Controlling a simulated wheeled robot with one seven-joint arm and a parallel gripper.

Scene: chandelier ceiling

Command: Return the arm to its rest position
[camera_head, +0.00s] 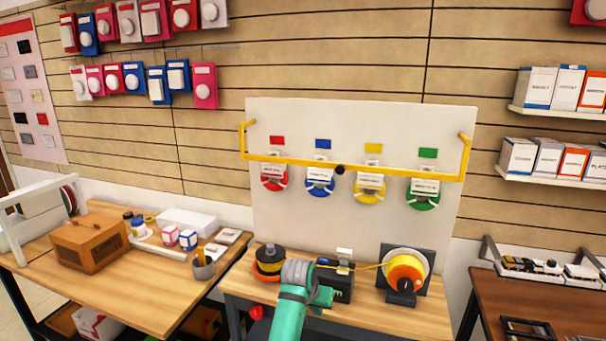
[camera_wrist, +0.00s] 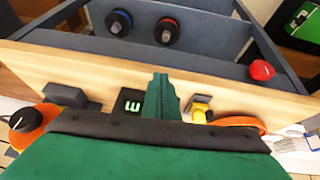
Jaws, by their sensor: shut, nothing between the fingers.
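My teal arm with its grey wrist comes up from the bottom of the head view. My gripper (camera_head: 328,296) is over the small middle workbench (camera_head: 390,319), in front of a black device (camera_head: 343,283), and points to the right. In the wrist view my green gripper (camera_wrist: 161,82) has its fingers together, with nothing held. Its tips show against the bench's wooden edge. I cannot tell the exact height above the bench. Most of my arm is out of view.
An orange-and-yellow spool (camera_head: 405,271) stands right of my gripper; a black-and-orange reel (camera_head: 268,262) is close on its left. Left table (camera_head: 140,299) and right table (camera_head: 538,295) flank the bench.

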